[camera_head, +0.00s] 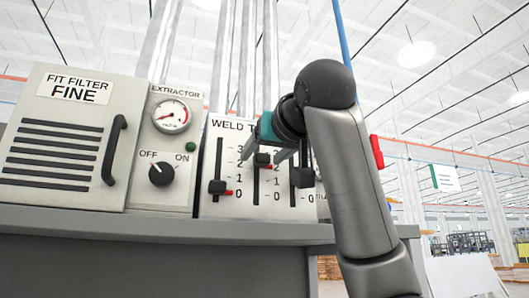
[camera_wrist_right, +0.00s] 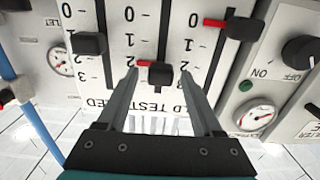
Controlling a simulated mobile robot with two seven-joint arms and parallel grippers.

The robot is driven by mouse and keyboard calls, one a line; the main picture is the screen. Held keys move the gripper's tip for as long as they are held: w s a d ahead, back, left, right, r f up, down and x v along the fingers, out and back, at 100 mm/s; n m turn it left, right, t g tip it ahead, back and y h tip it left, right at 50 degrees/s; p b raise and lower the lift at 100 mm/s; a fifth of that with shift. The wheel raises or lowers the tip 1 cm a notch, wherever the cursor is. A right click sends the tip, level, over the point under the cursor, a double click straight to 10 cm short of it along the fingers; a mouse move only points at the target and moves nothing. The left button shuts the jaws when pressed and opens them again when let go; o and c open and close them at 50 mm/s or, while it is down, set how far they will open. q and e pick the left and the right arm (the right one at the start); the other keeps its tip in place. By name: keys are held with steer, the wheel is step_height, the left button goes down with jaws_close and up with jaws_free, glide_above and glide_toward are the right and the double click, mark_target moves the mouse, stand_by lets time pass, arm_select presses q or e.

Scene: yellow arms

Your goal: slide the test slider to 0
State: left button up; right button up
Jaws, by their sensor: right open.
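The weld tester panel (camera_head: 209,204) has three vertical sliders with scales marked 0 to 3, with 0 at the bottom in the head view. The middle slider (camera_head: 263,159) stands near 2; its black knob with a red pointer also shows in the right wrist view (camera_wrist_right: 160,77). My right gripper (camera_head: 261,166) is open, with its two fingers on either side of this knob; contact cannot be told. The left slider (camera_head: 217,187) stands near 0. The right slider (camera_head: 302,177) is partly hidden by my right arm. No label tells which one is the test slider. My left gripper is out of view.
Left of the sliders are an extractor gauge (camera_head: 171,116), an off/on knob (camera_head: 162,173) and a filter box (camera_head: 62,140) with a black handle (camera_head: 115,150). A grey ledge (camera_head: 150,228) runs below the panel. A red part (camera_head: 377,152) stands right of my arm.

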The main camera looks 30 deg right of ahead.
steer(key=shift+c, duration=0.2)
jaws_close()
stand_by(1.0)
